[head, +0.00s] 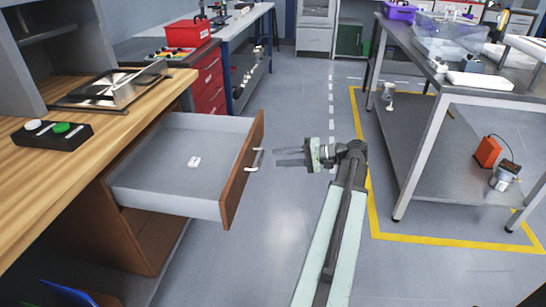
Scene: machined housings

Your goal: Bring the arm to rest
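My arm (338,225) reaches forward from the bottom of the head view, and its wrist is bent to the left. My gripper (276,156) points left, its two grey fingers spread apart with nothing seen between them. The fingertips are just right of the white handle (255,160) on a pulled-out drawer (242,170) and look apart from it. The gap in depth is hard to judge.
The drawer holds a small white object (194,162). The wooden bench (60,185) above carries a control box with buttons (52,134) and a metal plate fixture (112,87). A metal table (455,85) stands at right. The floor between them is open.

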